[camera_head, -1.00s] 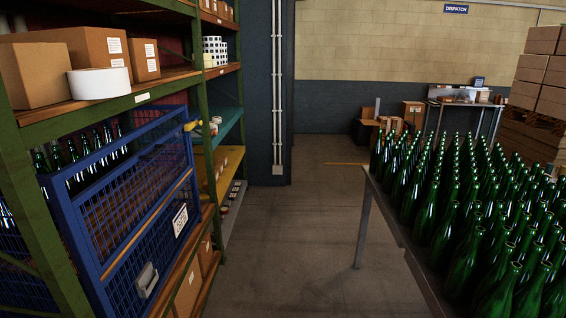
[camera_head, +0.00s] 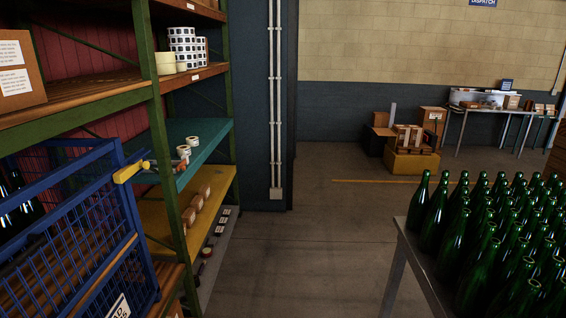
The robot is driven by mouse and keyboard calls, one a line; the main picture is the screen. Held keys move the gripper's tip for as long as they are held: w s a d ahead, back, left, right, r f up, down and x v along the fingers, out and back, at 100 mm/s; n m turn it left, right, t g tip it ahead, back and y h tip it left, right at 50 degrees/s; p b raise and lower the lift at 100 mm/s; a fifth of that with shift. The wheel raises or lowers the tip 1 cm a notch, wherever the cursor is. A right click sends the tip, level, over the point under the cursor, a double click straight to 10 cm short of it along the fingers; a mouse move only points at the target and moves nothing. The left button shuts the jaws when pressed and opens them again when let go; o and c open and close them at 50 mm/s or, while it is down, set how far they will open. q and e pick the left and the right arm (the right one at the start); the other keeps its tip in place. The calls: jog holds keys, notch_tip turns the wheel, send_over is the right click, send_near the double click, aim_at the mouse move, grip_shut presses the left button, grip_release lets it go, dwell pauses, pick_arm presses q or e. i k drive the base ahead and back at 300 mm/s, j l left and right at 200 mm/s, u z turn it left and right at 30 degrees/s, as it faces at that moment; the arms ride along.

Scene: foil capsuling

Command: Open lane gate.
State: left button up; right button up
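No lane gate that I can identify for certain shows in the head view. A blue metal frame with mesh panels (camera_head: 75,240) stands at the left, in front of the shelving, with a wooden strip across it. A yellow handle or latch (camera_head: 128,171) sticks out at its upper right corner. A white sign, cut off by the bottom edge, hangs on the mesh. Dark bottles (camera_head: 18,195) stand behind the frame at the far left. Neither of my grippers is in view.
Green-posted shelving (camera_head: 158,130) lines the left side, with rolls and small boxes on it. A table crowded with green bottles (camera_head: 480,235) stands at the right. The concrete floor (camera_head: 310,240) between them is clear. Boxes (camera_head: 405,140) and a bench (camera_head: 497,110) stand at the back wall.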

aim_at(182, 165)
jog(key=i+l, duration=0.15)
jog(key=i, duration=2.1)
jog(key=i+z, duration=0.15)
jog(key=i, duration=0.4)
jog(key=i+j+z, duration=0.15)
jog(key=i, duration=0.4)
jog(key=i+j+z, duration=0.1)
jog(key=i, duration=0.4)
jog(key=i+j+z, duration=0.15)
jog(key=i, duration=0.4)
jog(key=i+l+z, duration=0.2)
jog(key=z, duration=0.2)
jog(key=i+z, duration=1.1)
jog(key=z, duration=0.15)
jog(key=i+j+z, duration=0.25)
jog(key=z, duration=0.15)
jog(key=i+u, duration=0.2)
jog(key=u, duration=0.3)
jog(key=i+l+u, duration=0.15)
jog(key=u, duration=0.35)
jog(key=i+l+u, duration=0.15)
jog(key=u, duration=4.5)
